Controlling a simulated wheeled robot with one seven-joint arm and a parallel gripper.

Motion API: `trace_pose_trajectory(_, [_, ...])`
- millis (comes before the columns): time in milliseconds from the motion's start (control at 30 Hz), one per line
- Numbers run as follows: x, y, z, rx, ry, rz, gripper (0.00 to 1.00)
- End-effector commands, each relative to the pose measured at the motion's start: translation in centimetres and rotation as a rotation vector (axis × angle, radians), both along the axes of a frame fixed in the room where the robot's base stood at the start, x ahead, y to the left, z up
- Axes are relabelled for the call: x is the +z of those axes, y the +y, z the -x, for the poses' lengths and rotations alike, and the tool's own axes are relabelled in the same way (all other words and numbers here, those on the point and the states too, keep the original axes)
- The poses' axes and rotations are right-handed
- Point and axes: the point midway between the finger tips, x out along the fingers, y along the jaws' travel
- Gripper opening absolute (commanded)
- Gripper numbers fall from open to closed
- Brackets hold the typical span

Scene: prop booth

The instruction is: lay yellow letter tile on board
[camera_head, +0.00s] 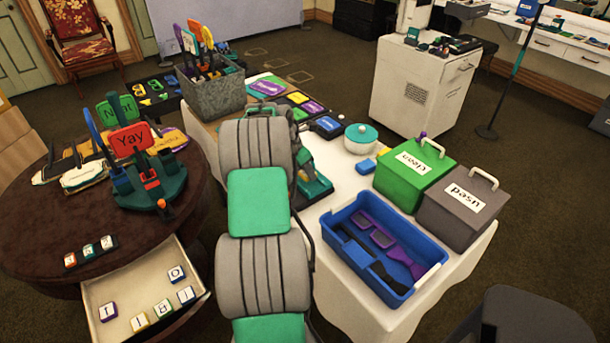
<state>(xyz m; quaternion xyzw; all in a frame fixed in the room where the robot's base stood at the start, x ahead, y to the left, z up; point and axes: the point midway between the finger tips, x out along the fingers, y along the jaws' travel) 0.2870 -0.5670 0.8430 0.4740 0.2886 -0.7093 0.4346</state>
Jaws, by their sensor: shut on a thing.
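Several white letter tiles with coloured edges lie in the open drawer of the round brown table. One with a yellowish edge (139,322) lies near the drawer's front, between a purple-edged tile (108,311) and a green-edged tile (163,308). A small dark strip holding a red, a green and a dark tile (108,242) lies on the round table; I cannot tell for sure that it is the board. My grey and teal arm rises through the middle of the view. Its links hide the gripper, and whatever is between its jaws is not visible.
The open drawer (90,295) juts out left of my arm. A teal stand with signs (150,190) rises on the round table (35,225). A blue tray (335,243), green box (405,182) and grey box (455,215) fill the white table at right.

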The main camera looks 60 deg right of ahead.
Motion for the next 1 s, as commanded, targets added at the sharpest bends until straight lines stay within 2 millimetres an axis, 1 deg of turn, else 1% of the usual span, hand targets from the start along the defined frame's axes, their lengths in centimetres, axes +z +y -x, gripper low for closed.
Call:
trace_pose_trajectory(33, [-1.1,0.3,0.0,0.003,0.004,-0.007,0.0])
trace_pose_trajectory(100, [-2.1,0.2,0.0,0.001,0.003,-0.005,0.0])
trace_pose_trajectory(433, [-2.6,0.2,-0.1,0.001,0.001,-0.003,0.0])
trace_pose_trajectory(467, [-2.6,0.2,-0.1,0.001,0.001,-0.003,0.45])
trace_pose_trajectory(700, [-2.6,0.2,-0.1,0.001,0.001,-0.003,0.64])
trace_pose_trajectory(933, [-2.5,0.2,-0.1,0.001,0.001,-0.003,0.64])
trace_pose_trajectory(1000, [-2.1,0.2,-0.1,0.002,0.0,-0.001,0.64])
